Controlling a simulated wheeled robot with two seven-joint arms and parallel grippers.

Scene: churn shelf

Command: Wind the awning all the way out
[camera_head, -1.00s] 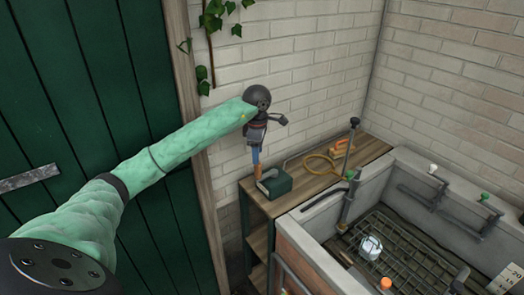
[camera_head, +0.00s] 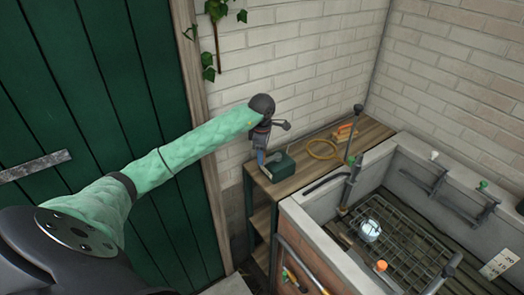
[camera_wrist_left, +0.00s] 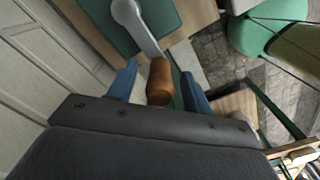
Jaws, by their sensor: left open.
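A small dark green box (camera_head: 283,169) with a grey crank (camera_head: 272,164) on it sits on the near end of the wooden shelf top. In the left wrist view the grey crank arm (camera_wrist_left: 137,25) runs from the green box to a brown wooden handle (camera_wrist_left: 160,80). My left gripper (camera_head: 262,158) reaches down at the crank. In the wrist view its blue fingers are open, one on each side of the handle, with the handle between them. I cannot tell whether they touch it. The awning is not in view. My right gripper is not in view.
A stone sink (camera_head: 362,267) with a metal rack (camera_head: 400,240) stands right of the shelf (camera_head: 300,180). A yellow hoop (camera_head: 322,149) and a brush (camera_head: 345,132) lie on the shelf. A brick wall is behind; a green door (camera_head: 90,90) is at left.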

